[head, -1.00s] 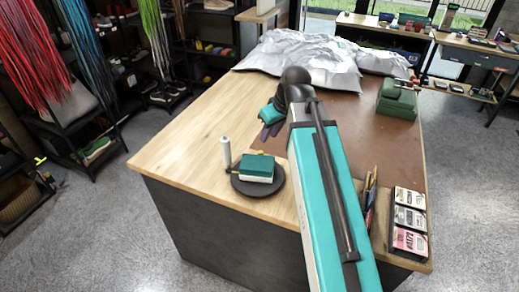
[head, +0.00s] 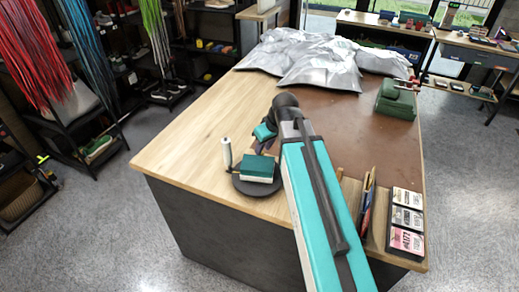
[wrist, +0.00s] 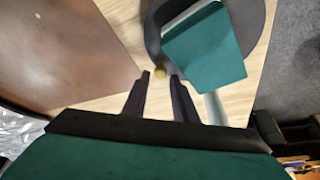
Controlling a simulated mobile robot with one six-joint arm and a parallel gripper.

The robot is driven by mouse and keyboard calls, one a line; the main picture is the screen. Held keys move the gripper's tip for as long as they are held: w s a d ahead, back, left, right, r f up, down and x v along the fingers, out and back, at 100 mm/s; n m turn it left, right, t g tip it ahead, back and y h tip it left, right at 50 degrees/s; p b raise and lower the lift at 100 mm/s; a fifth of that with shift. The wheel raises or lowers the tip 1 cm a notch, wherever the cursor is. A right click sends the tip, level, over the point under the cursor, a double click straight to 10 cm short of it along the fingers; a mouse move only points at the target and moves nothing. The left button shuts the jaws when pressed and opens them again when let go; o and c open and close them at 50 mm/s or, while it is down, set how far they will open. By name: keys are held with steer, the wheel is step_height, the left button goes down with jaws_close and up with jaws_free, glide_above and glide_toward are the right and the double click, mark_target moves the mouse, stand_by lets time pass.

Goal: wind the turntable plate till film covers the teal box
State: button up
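The teal box (head: 257,167) with pale sides sits on the dark round turntable plate (head: 246,188) near the table's front edge. In the wrist view, the teal box (wrist: 207,50) lies on the plate (wrist: 259,20) at the upper right. A pale upright film roll (head: 227,152) stands at the plate's left; I cannot tell whether film reaches the box. In the head view my gripper (head: 265,146) is just behind the box.
A brown mat (head: 355,120) covers the table's right part. Crumpled silver sheeting (head: 310,60) and a green case (head: 396,99) lie at the back. Upright tools (head: 367,200) and a card rack (head: 405,225) stand at the front right. The left tabletop is clear.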

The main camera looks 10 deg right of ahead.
steer(key=shift+p+x, duration=0.3)
steer(key=shift+x, duration=1)
steer(key=shift+c, duration=0.2)
jaws_close()
steer(key=shift+a, duration=0.55)
steer(key=shift+d, duration=0.25)
